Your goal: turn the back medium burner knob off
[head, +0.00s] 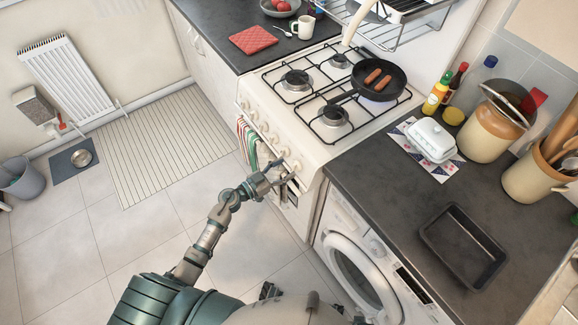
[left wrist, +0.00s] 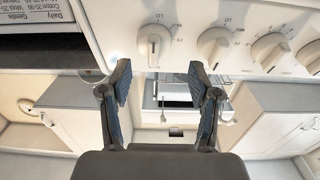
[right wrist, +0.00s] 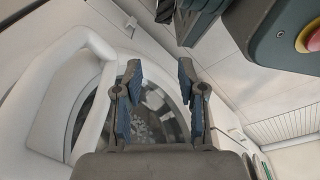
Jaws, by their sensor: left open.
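The white stove (head: 262,92) has a row of knobs (head: 274,139) along its front panel. My left gripper (head: 284,173) is open at the near end of that row. In the left wrist view its empty fingers (left wrist: 159,75) sit just below one knob (left wrist: 154,45), roughly centred on it; contact cannot be told. A second knob (left wrist: 215,47) and a third (left wrist: 270,52) are to the right. Which knob serves the back medium burner cannot be read. A pan with sausages (head: 378,80) covers one burner. My right gripper (right wrist: 158,70) is open and empty before the washer door.
The washer (head: 350,265) is under the dark counter (head: 385,190), which holds a butter dish (head: 432,139), jars and a baking tray (head: 462,245).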

